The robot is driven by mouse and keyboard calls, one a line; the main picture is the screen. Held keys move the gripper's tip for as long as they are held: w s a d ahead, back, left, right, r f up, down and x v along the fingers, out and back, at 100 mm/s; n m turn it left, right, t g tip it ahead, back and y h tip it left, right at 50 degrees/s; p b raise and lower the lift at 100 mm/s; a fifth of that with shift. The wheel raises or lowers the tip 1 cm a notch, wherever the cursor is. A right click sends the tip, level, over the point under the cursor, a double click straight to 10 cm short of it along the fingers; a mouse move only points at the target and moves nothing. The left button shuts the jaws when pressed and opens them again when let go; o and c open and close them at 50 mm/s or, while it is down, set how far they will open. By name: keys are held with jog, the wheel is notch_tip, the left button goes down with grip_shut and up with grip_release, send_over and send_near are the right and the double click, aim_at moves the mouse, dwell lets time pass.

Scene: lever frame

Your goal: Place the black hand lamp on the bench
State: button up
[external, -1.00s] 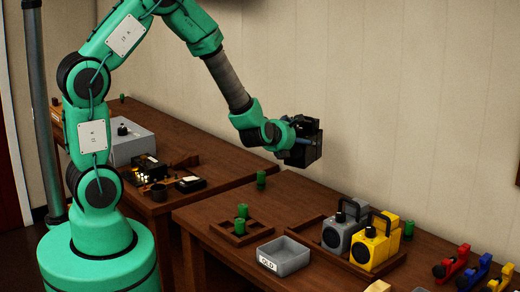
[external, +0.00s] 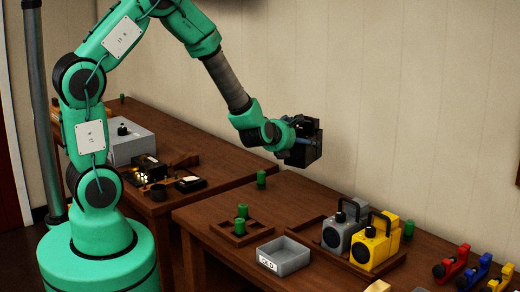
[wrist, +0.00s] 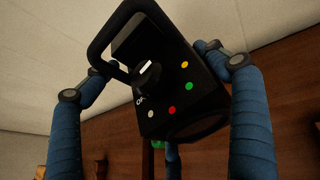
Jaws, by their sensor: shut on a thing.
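The black hand lamp (external: 309,151) is in the air above the back of the right-hand bench (external: 300,191), clear of its top. My gripper (external: 300,141) is shut on it. In the wrist view the lamp (wrist: 185,100) is tilted, with its looped handle at upper left. It has a knob with a white mark and white, red, green and yellow dots. My gripper's blue fingers (wrist: 160,78) stand on both sides of it, and another finger shows partly behind it.
Grey and yellow lamps (external: 374,244) stand in a wooden tray at the right. A grey bin (external: 284,258) labelled OLD is at the front edge. Green cylinders (external: 261,179) stand on the bench. Red and blue items (external: 452,263) are at far right. Another bench (external: 220,155) is at left.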

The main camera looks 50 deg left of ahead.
aim_at(303, 126)
jog(key=shift+r, duration=0.1)
notch_tip(303, 126, up, 4)
jog(key=shift+r, duration=0.25)
jog(key=shift+d+r, duration=0.3)
jog(key=s+d+r+m+t+h+p, duration=0.1)
jog(key=s+d+m+h+p, duration=0.15)
jog(key=d, duration=3.45)
jog(key=s+d+f+m+h, duration=0.1)
jog(key=s+d, duration=0.6)
jog(key=d, duration=0.2)
jog(key=s+d+h, duration=0.1)
jog(key=s+d, duration=0.5)
jog(key=d, duration=0.4)
notch_tip(303, 126, down, 9)
jog(key=shift+p, duration=0.4)
jog(key=shift+f, duration=0.1)
